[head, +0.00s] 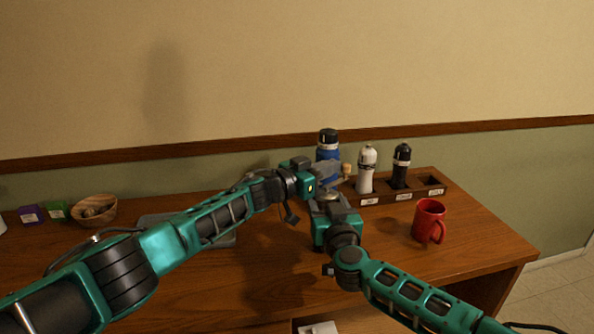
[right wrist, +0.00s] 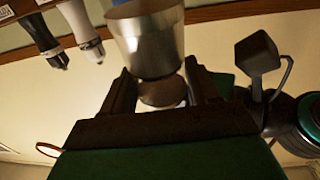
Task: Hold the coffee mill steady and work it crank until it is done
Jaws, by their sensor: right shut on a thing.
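The coffee mill (head: 326,195) stands near the middle of the counter, mostly hidden by my grippers in the head view. In the right wrist view its silver metal body (right wrist: 147,42) shows between my right fingers. A small wooden knob (head: 346,169), apparently the crank's, sticks out to the right of its top. My right gripper (head: 336,207) is shut on the mill's body from the front; its fingers also show in the right wrist view (right wrist: 163,92). My left gripper (head: 325,180) is at the mill's top, close to the crank. Whether its fingers are closed is hidden.
Behind the mill stands a blue bottle (head: 327,154). A wooden rack (head: 424,190) to the right holds a white bottle (head: 366,172) and a black bottle (head: 401,168). A red mug (head: 429,219) stands near the right edge. A wooden bowl (head: 95,208) is far left.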

